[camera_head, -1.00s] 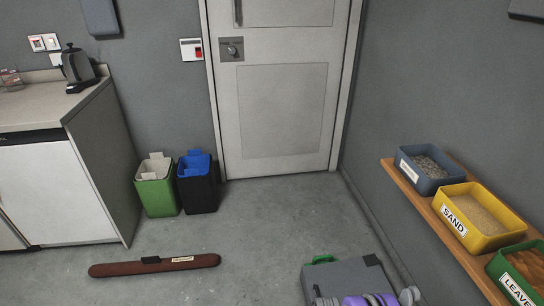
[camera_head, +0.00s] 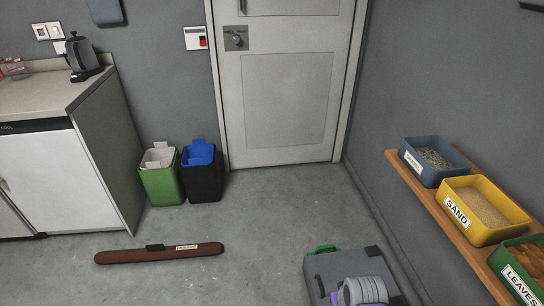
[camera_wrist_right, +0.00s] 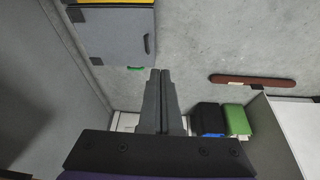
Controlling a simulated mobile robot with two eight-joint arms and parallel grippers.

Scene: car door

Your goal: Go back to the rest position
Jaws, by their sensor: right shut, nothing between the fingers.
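My right gripper (camera_wrist_right: 161,74) shows in the right wrist view with its two dark fingers together and nothing between them. It points over the grey floor, clear of the objects around it. In the head view, a grey and purple part of my own arm (camera_head: 362,291) shows at the bottom edge, in front of a grey case. The right fingers are not visible there. My left gripper is in neither view.
The grey case (camera_head: 335,268) with a green handle lies on the floor. A brown roll (camera_head: 125,257) lies left. Green (camera_head: 163,184) and black (camera_head: 202,182) bins stand by the closed door (camera_head: 290,100). A wooden shelf (camera_head: 428,203) on the right holds labelled boxes. The middle floor is clear.

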